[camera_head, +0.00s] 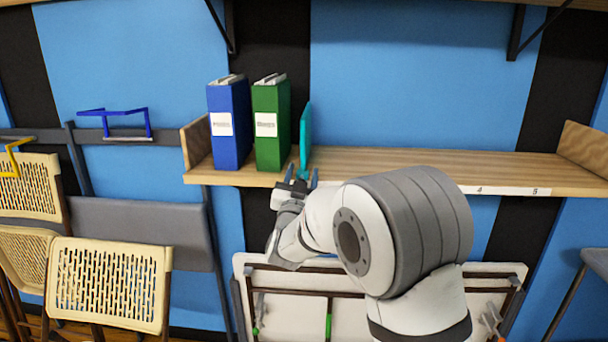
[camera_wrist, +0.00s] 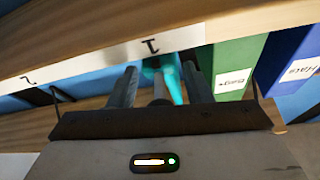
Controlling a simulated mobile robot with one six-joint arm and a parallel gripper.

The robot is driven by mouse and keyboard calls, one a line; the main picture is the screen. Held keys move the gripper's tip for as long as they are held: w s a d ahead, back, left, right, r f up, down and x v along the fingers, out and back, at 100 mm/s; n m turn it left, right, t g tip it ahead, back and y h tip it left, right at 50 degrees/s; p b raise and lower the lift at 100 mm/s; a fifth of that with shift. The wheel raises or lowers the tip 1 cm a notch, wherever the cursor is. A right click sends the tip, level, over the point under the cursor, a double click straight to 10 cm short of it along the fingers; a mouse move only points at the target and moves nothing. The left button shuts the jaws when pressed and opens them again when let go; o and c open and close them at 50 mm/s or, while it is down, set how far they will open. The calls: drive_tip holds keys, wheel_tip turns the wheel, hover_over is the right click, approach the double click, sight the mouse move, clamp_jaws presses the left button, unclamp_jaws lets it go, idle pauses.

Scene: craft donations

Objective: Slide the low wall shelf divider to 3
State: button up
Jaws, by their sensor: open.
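The low wall shelf (camera_head: 400,161) is a wooden board with a numbered strip on its front edge; 4 and 5 show at the right in the head view. The divider (camera_head: 305,132) is a teal upright plate just right of the green binder. In the wrist view the divider's teal part (camera_wrist: 175,82) shows beside the mark 1. My gripper (camera_head: 300,181) is at the shelf's front edge by the divider's lower front. Its fingers (camera_wrist: 160,85) are open, one on each side of the teal part. Whether they touch it I cannot tell.
A blue binder (camera_head: 229,122) and a green binder (camera_head: 271,123) stand left of the divider. The shelf right of it is bare up to the wooden end panel (camera_head: 584,148). Folding chairs (camera_head: 108,285) stand below left; a folded table (camera_head: 290,305) leans below.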

clamp_jaws()
idle(0.4)
drive_tip(key=shift+d, duration=0.15)
drive_tip(key=shift+d+f+b, duration=0.1)
drive_tip(key=shift+b, duration=0.3)
